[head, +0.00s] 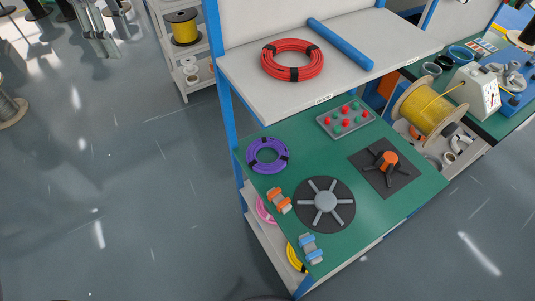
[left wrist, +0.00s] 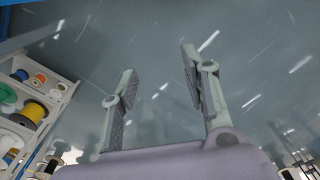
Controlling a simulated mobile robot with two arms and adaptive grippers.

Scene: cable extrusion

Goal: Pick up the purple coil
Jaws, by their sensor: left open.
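The purple coil (head: 267,155) is a ring with dark bands. It lies flat at the left edge of the green worktop (head: 310,152), under the grey upper shelf. No gripper touches it. My left gripper (left wrist: 158,68) shows in the left wrist view with its two fingers wide apart and nothing between them. Only bare floor shows beyond its fingers, and the coil is not in that view. I cannot make out my right gripper in either view.
A red coil (head: 293,60) and a blue tube (head: 340,45) lie on the upper shelf (head: 245,82). An orange clamp (head: 279,200) and a spoked disc (head: 325,203) sit near the purple coil. A blue post (head: 229,110) stands by the worktop's left corner.

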